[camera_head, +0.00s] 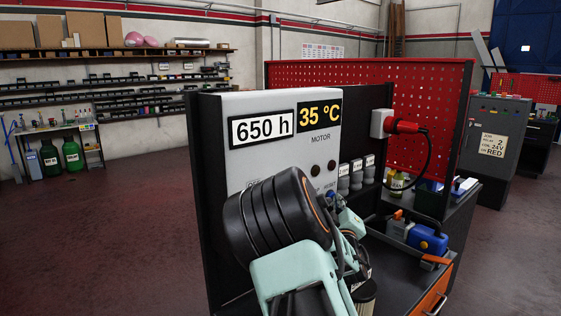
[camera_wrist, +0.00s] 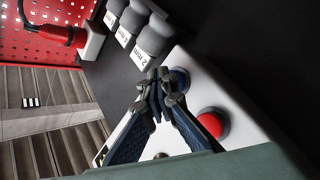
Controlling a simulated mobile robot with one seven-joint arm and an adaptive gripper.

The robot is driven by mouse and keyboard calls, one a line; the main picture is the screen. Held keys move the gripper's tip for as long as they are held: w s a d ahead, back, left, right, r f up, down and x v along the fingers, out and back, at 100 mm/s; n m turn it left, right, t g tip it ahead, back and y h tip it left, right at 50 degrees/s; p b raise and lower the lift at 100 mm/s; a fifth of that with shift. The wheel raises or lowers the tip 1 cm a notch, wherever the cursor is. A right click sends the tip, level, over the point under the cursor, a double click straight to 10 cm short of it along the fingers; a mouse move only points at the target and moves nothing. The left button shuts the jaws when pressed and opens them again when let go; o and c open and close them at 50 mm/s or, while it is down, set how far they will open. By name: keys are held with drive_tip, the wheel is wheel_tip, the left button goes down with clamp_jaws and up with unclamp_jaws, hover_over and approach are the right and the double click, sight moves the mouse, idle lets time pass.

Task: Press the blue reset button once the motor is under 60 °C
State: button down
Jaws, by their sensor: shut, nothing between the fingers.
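The white panel (camera_head: 257,165) carries a display reading 35 °C (camera_head: 319,116) above the word MOTOR, and another reading 650 h (camera_head: 262,128). In the wrist view the blue button (camera_wrist: 180,80) shows partly behind my gripper (camera_wrist: 157,84). My gripper is shut and empty, with its fingertips right beside the blue button in the picture. I cannot tell whether they touch it. A red button (camera_wrist: 212,124) is close by on the same white panel.
Several grey containers with white labels (camera_wrist: 152,38) stand beside the panel. A red plug (camera_head: 405,127) with a cable is near a red pegboard (camera_head: 436,99). The floor at left is free.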

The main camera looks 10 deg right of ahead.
drive_tip(key=shift+s+d, duration=0.1)
drive_tip(key=shift+s, duration=0.05)
drive_tip(key=s+d, duration=0.2)
drive_tip(key=s, duration=0.1)
drive_tip(key=s+d+b, duration=0.1)
drive_tip(key=s, duration=0.1)
drive_tip(key=shift+d, duration=0.1)
idle(0.4)
idle(0.4)
